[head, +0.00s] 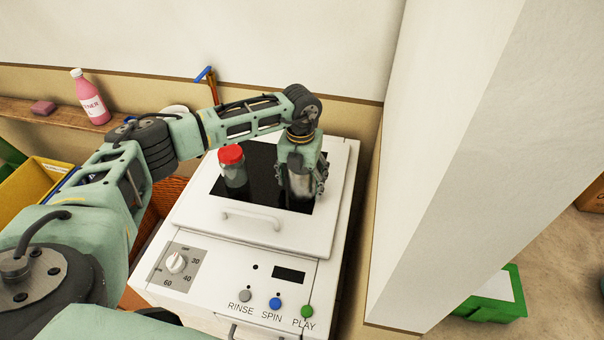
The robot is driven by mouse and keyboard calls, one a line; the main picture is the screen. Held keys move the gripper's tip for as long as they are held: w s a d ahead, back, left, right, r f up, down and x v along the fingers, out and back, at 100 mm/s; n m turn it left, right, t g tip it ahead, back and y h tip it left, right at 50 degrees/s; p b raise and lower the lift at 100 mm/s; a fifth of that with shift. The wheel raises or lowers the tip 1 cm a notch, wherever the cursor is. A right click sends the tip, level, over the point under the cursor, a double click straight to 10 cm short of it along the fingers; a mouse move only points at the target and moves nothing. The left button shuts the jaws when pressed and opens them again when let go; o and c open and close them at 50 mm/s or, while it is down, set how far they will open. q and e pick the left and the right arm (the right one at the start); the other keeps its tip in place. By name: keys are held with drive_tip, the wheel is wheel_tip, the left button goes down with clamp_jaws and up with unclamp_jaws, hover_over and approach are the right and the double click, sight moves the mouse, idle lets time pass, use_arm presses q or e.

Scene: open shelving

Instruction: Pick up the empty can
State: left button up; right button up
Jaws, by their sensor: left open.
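A silvery cylinder, which looks like the empty can (301,184), stands on the dark window in the top of a white washing machine. My left gripper (305,190) points down over it from above. Its fingers are open and on either side of the can, and they hide part of it. I cannot tell whether they touch it. My right gripper is not in view.
A jar with a red lid (232,166) stands left of the can on the white washing machine (190,215). A white wall rises close on the right. A pink bottle (91,98) stands on a wooden shelf at the left.

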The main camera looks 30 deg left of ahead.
use_arm(q)
drive_tip(key=shift+f, duration=0.5)
drive_tip(key=c, duration=1.2)
drive_tip(key=shift+o, duration=0.2)
drive_tip(key=shift+r, duration=0.1)
